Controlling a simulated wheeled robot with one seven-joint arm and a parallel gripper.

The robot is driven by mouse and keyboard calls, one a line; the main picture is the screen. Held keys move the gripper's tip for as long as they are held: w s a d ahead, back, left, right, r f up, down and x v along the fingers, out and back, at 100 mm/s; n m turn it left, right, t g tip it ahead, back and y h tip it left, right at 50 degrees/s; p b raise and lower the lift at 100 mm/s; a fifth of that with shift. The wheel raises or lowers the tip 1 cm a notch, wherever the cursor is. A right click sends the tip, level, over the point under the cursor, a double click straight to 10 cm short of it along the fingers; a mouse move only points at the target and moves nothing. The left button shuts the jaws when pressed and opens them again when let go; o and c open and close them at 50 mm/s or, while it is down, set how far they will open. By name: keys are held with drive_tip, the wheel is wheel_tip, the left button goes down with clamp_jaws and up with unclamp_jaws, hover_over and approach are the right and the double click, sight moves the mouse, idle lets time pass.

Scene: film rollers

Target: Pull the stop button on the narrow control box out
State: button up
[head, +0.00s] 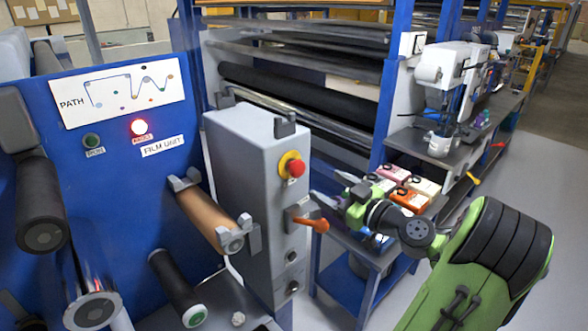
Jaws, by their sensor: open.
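The narrow control box (238,190) is a tall grey cabinet in the middle of the head view. Its red stop button (296,169) sits on a yellow ring (286,161) high on the right-hand face. My gripper (326,187) is at the end of my green arm, just right of and slightly below the button. Its dark fingers point toward the box and are apart, with nothing seen between them. A gap shows between the fingers and the button. I cannot tell from this view whether the button is pressed in or out.
An orange-handled switch (311,223) juts from the box below the button, close under my gripper. Small dark knobs (291,257) sit lower. A blue panel (130,190) with rollers and a lit red lamp (139,127) stands left. A bench with coloured boxes (409,199) is behind my gripper.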

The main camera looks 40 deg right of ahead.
sight(300, 170)
drive_tip(key=w+p, duration=0.2)
drive_tip(key=w, duration=0.9)
drive_tip(key=shift+a, duration=0.1)
clamp_jaws()
drive_tip(key=shift+s+f+b, duration=0.2)
drive_tip(key=shift+s+b, duration=0.1)
drive_tip(key=shift+b, duration=0.45)
drive_tip(key=shift+s+b, duration=0.35)
drive_tip(key=shift+b, duration=0.2)
drive_tip(key=shift+r, duration=0.15)
drive_tip(key=shift+c, duration=2)
unclamp_jaws()
drive_tip(key=o, duration=0.4)
drive_tip(key=shift+s+r, duration=0.1)
drive_tip(key=shift+s, duration=0.1)
